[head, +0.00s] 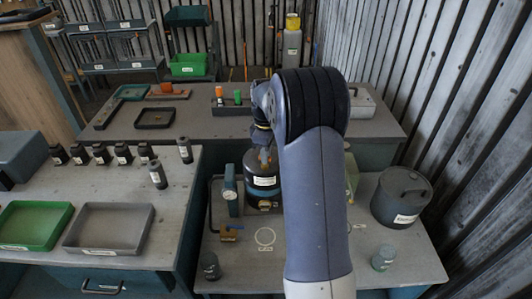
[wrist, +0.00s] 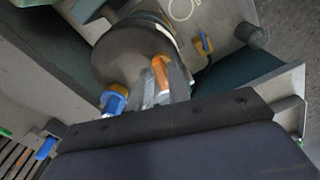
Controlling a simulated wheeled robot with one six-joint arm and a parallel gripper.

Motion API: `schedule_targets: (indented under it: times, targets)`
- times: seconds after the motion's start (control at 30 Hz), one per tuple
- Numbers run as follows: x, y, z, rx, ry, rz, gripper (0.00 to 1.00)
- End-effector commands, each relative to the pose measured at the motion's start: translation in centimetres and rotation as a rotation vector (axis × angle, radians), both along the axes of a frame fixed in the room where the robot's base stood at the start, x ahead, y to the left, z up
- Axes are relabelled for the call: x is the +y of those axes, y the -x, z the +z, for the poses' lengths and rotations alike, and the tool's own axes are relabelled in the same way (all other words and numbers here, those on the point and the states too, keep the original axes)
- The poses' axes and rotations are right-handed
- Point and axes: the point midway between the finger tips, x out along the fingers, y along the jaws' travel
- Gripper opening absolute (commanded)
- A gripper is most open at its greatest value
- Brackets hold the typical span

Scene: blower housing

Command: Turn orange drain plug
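The dark round housing (head: 262,182) stands on the near bench in the head view, partly behind my arm. It also shows in the wrist view (wrist: 125,50). In the head view my arm hides the fingers.
A blue-handled part (wrist: 114,100) sits just left of the fingers in the wrist view. A dark lidded canister (head: 402,197) stands at the right. A teal part (head: 229,190) and a brass-coloured part (head: 230,232) are left of the housing.

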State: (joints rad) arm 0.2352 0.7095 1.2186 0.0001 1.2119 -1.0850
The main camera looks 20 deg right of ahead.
Motion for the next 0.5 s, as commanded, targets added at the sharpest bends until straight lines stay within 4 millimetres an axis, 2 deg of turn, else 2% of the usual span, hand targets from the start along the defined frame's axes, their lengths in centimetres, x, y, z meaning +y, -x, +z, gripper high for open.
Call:
schedule_targets:
  times: [0.03,0.17,0.37,0.5]
  targets:
    - [0.00,0.00,0.00,0.000,0.000,0.000,0.22]
    - [0.01,0.02,-0.02,0.001,-0.001,0.000,0.33]
    - [0.00,0.04,-0.04,0.001,0.000,0.000,0.33]
    - [-0.01,-0.03,0.65,-0.001,0.001,-0.001,0.33]
